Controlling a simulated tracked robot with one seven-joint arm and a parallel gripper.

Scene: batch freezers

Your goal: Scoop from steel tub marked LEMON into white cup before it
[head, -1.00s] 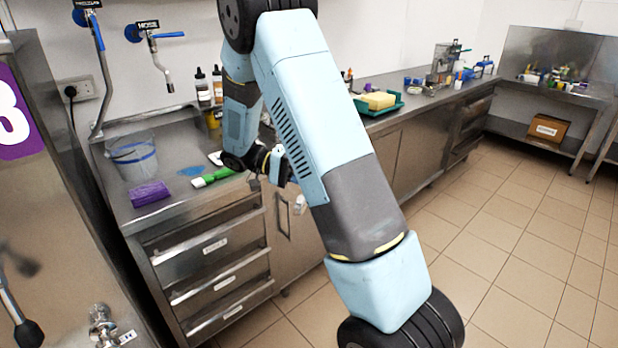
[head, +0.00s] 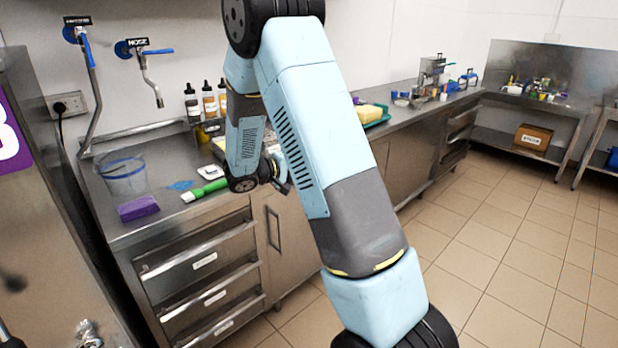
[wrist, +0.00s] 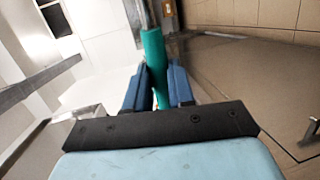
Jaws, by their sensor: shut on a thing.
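My gripper (wrist: 158,68) is shut on the green handle (wrist: 154,55) of a tool in the wrist view. A thin metallic shaft runs from the handle to the top edge of that view, and the tool's working end is out of sight.
A steel counter (head: 157,222) at the left holds a clear bucket (head: 124,178), a purple sponge (head: 138,208) and a green-handled brush (head: 205,190). Several bottles (head: 208,100) stand behind. A yellow block (head: 371,114) lies further along. The tiled floor (head: 480,240) at right is clear.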

